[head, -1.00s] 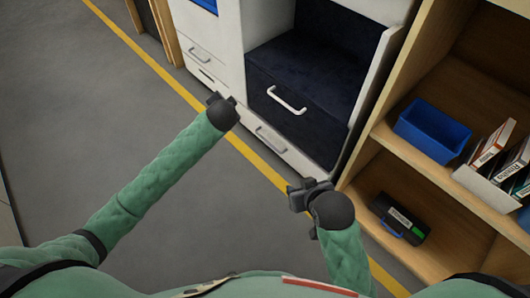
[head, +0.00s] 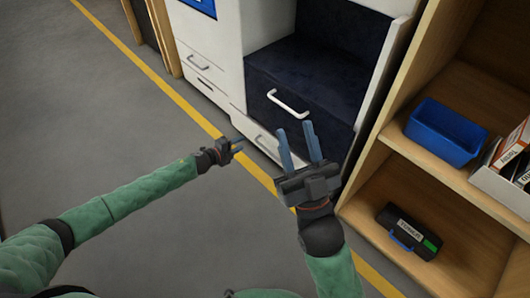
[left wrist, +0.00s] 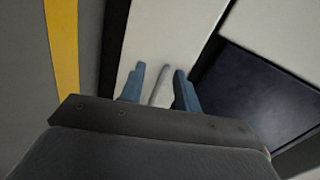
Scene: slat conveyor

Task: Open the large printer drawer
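The large white printer unit (head: 225,60) has a dark compartment whose dark front panel carries a white bar handle (head: 288,103). Below it is a low white drawer (head: 262,140), which looks shut; its handle is hard to make out in the head view. My left gripper (head: 238,145) is open just in front of this low drawer. In the left wrist view a pale handle (left wrist: 160,85) on a white front shows between its two blue fingers (left wrist: 158,88); contact cannot be told. My right gripper (head: 296,130) is open and empty, fingers up, covering part of the low drawer.
A wooden shelf (head: 390,150) stands close on the right, holding a blue bin (head: 446,132), a box of books (head: 505,165) and a dark case (head: 408,232). A yellow floor line (head: 150,68) runs before the printer. The grey floor at left is clear.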

